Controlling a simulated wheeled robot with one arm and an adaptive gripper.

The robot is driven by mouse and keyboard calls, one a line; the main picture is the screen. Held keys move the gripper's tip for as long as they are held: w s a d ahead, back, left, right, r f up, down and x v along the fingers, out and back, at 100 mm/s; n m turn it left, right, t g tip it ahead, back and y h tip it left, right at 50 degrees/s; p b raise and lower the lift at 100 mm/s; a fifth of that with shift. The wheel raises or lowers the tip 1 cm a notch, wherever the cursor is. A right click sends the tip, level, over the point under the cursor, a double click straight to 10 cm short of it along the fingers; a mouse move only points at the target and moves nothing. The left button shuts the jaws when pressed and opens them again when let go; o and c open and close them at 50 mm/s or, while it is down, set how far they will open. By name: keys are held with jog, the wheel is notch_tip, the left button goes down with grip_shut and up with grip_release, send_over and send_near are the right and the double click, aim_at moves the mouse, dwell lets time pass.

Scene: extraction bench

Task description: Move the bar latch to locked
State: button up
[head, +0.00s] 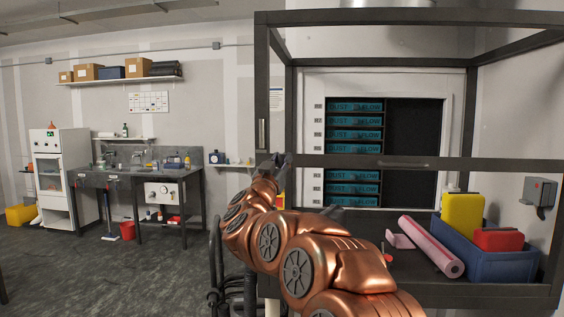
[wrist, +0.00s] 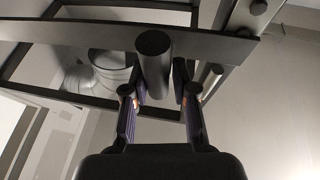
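My gripper (head: 273,163) is raised at the left post of the dark frame in the head view, close to the left end of the frame's crossbar. In the wrist view, my gripper (wrist: 160,88) has its two fingers spread apart. A dark round-ended cylinder (wrist: 154,60) shows between the fingers; it looks like a handle of the bar latch. I cannot tell whether the fingers touch it. A flat dark bar (wrist: 65,34) runs across behind it. My gripper hides this spot in the head view, and the latch's position cannot be read.
The dark frame's crossbar (head: 440,163) spans the bench front. Behind it are teal labelled slats (head: 354,135). On the bench are a blue bin (head: 500,268) with yellow and red items and a pink roll (head: 431,247). The floor (head: 130,275) at left is open.

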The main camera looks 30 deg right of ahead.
grip_shut()
jog(key=shift+m, duration=0.4)
jog(key=m+g+p, duration=0.1)
jog(key=m+g, duration=0.1)
jog(key=m, duration=0.1)
jog(key=shift+d+r+m+h+p, duration=0.1)
jog(key=shift+r+m+h+p, duration=0.05)
jog(key=shift+m+h+p, duration=0.2)
jog(key=m+g+p, duration=0.1)
jog(key=m, duration=0.1)
jog(key=m+g+p, duration=0.1)
jog(key=m+g, duration=0.1)
jog(key=m, duration=0.1)
jog(key=shift+s+d+m, duration=0.1)
jog(key=shift+s+m, duration=0.1)
jog(key=shift+m, duration=0.05)
jog(key=m, duration=0.2)
jog(key=m+g+y+p, duration=0.1)
jog(key=m, duration=0.1)
jog(key=m+y+p, duration=0.1)
jog(key=m, duration=0.1)
jog(key=shift+s+d+f+g, duration=0.1)
jog(key=shift+f+g, duration=0.15)
jog(key=shift+g, duration=0.05)
jog(key=shift+f+m+y+p, duration=0.2)
jog(key=shift+m+y+p, duration=0.55)
jog(key=shift+m, duration=0.95)
jog(key=shift+y, duration=0.3)
